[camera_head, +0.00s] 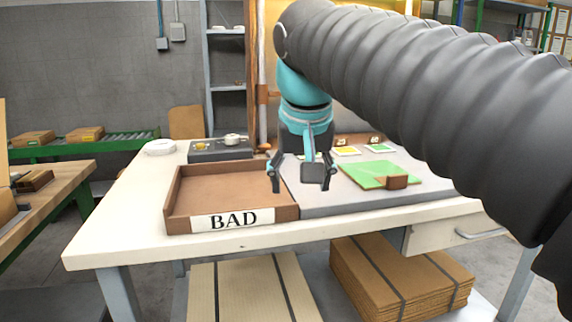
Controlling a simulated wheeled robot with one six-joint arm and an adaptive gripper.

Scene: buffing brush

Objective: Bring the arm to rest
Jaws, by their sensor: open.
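My gripper (303,182) is open, with its fingers pointing down and spread apart. Nothing shows between its fingers. In the head view it appears at the right edge of a brown tray (179,226) marked BAD, in front of the grey work surface (390,198). I cannot tell its height above the table. My arm comes in from the upper right, and its dark ribbed sleeve covers much of that side, hiding part of the table.
The BAD tray looks empty. A green sheet (372,174) and a small brown block (397,182) lie right of my gripper. A dark box (205,154) and a white round item (160,147) stand at the back left. Cardboard stacks (395,280) sit below the table.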

